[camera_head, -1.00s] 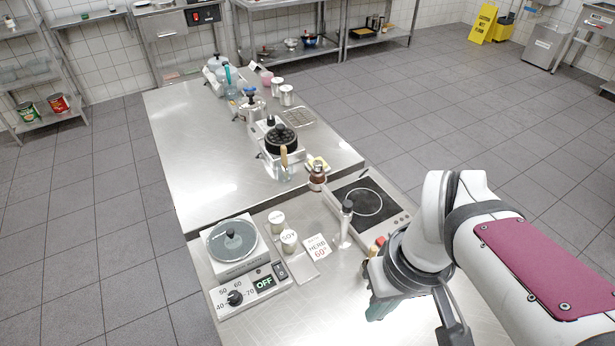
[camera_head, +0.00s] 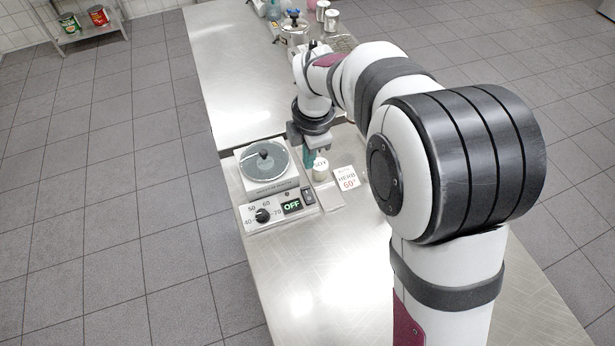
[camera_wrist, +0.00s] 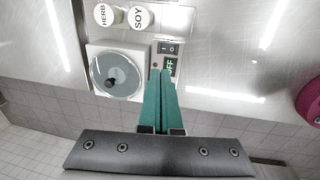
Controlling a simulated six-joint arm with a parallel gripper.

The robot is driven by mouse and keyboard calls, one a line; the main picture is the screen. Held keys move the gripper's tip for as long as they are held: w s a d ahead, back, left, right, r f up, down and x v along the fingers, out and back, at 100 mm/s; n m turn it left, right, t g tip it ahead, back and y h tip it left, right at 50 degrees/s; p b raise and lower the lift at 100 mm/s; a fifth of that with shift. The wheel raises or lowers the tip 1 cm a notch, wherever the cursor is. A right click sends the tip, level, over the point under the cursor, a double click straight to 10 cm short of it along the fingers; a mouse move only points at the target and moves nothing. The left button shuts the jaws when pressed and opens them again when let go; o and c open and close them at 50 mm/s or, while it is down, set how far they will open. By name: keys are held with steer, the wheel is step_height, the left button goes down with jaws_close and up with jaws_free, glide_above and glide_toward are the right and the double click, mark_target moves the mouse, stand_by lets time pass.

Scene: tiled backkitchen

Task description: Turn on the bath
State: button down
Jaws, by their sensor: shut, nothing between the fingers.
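The bath (camera_head: 244,192) is a grey unit with a round glass lid (camera_head: 266,166) and black lid knob. Its front panel carries a dial (camera_head: 263,215) marked 40 to 70, a lit display (camera_head: 292,206) reading OFF, and a black switch (camera_head: 308,196). The bath also shows in the wrist view (camera_wrist: 92,52), with the switch (camera_wrist: 168,48) just beyond my fingertips. My gripper (camera_head: 309,166) has teal fingers, shut and empty, above the bath's right side. In the wrist view the fingertips (camera_wrist: 163,73) overlap part of the display; I cannot tell any contact.
A SOY jar (camera_head: 320,168) stands close right of my gripper; a HERB jar (camera_wrist: 103,15) shows beside it in the wrist view. A HERB 60° card (camera_head: 346,180) lies to the right. The steel counter in front (camera_head: 310,270) is clear. A lidded pot (camera_head: 294,35) stands farther back.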

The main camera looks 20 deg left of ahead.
glide_toward(305, 189)
steer(key=f, duration=0.5)
steer(key=shift+w+a+f, duration=0.2)
steer(key=shift+w, duration=0.1)
steer(key=shift+w+a+f, duration=0.1)
steer(key=shift+f, duration=0.55)
steer(key=shift+w+a+f, duration=0.1)
steer(key=shift+f, duration=0.25)
steer(key=shift+s+d+r, duration=0.25)
steer(key=shift+s+d, duration=0.3)
